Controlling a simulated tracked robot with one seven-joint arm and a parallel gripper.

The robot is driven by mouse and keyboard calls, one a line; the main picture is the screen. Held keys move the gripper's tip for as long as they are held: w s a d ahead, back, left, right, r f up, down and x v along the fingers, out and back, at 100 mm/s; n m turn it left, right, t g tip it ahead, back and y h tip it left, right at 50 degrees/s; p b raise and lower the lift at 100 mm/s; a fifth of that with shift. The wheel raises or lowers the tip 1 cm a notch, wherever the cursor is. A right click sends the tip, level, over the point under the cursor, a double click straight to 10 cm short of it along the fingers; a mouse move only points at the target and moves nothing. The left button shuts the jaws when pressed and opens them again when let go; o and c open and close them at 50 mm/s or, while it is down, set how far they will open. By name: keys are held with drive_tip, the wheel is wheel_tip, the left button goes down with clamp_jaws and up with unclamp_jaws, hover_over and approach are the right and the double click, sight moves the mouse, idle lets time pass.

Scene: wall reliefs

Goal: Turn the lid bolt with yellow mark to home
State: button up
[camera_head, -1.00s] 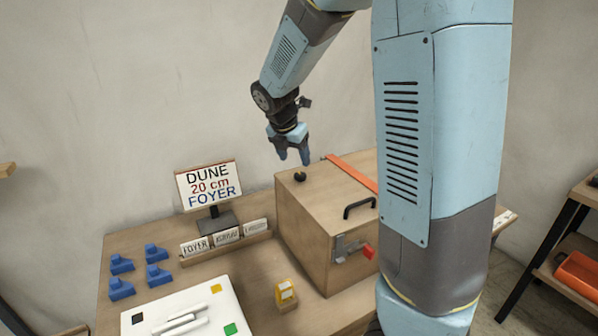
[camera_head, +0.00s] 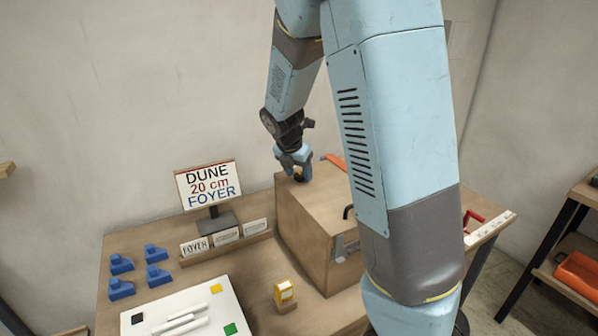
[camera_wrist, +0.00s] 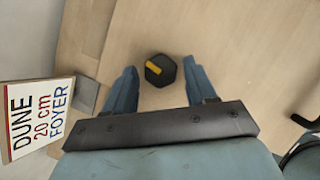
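The lid bolt (camera_wrist: 160,71) is a black hexagonal knob with a yellow bar mark. In the wrist view the mark runs from near its centre to the left and slightly up. It stands on the lid of a wooden box (camera_head: 318,198), near the lid's left corner in the head view. My gripper (camera_wrist: 159,72) is open, with one blue finger on each side of the bolt and a gap showing on both sides. In the head view my gripper (camera_head: 302,175) points down at the lid and mostly hides the bolt. Exact fingertip height is unclear.
A sign (camera_head: 208,186) reading DUNE, 20 cm, FOYER stands left of the box.

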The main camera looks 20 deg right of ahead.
drive_tip(key=c, duration=0.7)
drive_tip(key=shift+d, duration=0.15)
drive_tip(key=shift+c, duration=0.8)
